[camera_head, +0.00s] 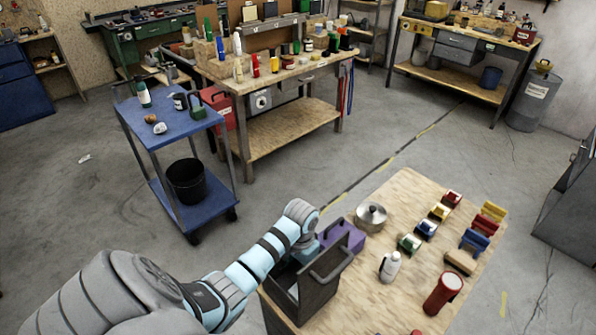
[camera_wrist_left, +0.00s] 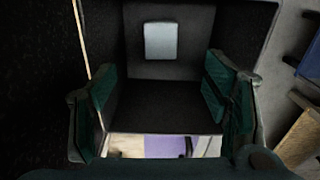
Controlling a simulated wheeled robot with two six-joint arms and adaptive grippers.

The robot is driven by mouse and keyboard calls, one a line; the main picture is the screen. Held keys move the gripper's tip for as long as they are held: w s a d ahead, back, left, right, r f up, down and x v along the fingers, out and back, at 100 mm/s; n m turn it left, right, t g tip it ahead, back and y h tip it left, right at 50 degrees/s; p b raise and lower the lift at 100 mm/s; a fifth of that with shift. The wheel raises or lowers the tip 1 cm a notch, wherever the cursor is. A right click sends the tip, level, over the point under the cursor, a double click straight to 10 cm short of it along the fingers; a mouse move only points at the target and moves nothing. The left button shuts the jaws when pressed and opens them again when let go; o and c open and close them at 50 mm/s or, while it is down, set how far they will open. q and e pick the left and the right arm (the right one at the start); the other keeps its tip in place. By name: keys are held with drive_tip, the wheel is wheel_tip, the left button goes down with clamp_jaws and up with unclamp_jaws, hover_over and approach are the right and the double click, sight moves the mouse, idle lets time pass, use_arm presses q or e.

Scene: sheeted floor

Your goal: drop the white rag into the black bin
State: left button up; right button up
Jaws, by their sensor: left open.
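The black bin (camera_head: 186,181) stands upright on the lower shelf of the blue cart at the left, its mouth open upward. A small crumpled white piece (camera_head: 84,158) lies on the floor left of the cart; it is too small to tell whether it is the white rag. My left arm reaches to the dark grey open box on the near table, and its fingers are hidden in the head view. In the left wrist view my left gripper (camera_wrist_left: 160,78) is open, with dark surfaces and a pale square patch (camera_wrist_left: 160,41) beyond the fingers. My right gripper is not in view.
The near wooden table holds the dark grey box (camera_head: 318,287), a purple toolbox (camera_head: 343,237), a pot (camera_head: 371,216), a white bottle (camera_head: 390,267) and a red can (camera_head: 442,293). The blue cart (camera_head: 177,124) carries a bottle and small items. Floor between cart and table is clear.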

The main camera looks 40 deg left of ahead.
use_arm(q)
wheel_tip(320, 180, up, 8)
drive_tip(key=shift+f, duration=0.25)
idle(0.4)
